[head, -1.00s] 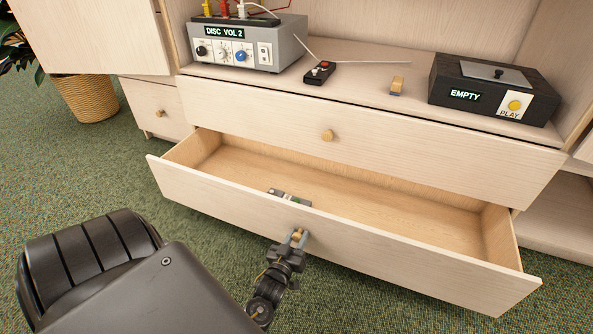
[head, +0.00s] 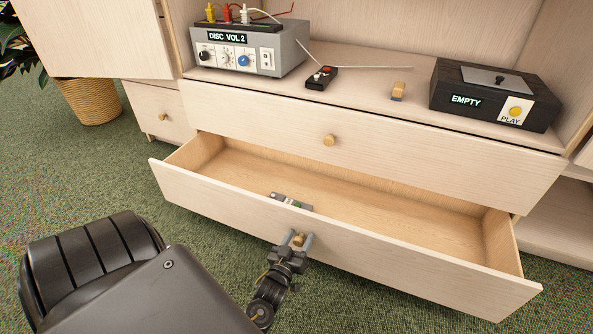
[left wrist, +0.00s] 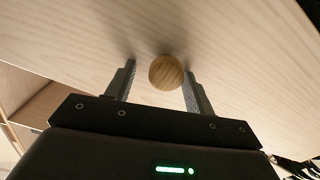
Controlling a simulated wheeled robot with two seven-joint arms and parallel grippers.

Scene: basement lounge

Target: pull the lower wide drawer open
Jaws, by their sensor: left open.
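The lower wide drawer (head: 400,262) stands pulled well out, and its inside shows from above. A small grey-green device (head: 290,202) lies in it behind the front panel. The drawer's round wooden knob (head: 298,240) is on the middle of the front and also shows in the left wrist view (left wrist: 166,72). My left gripper (head: 297,238) is open, with one finger on each side of the knob. My right gripper is not in view.
The upper wide drawer (head: 400,141) is shut above. Green carpet (head: 180,220) lies clear in front.

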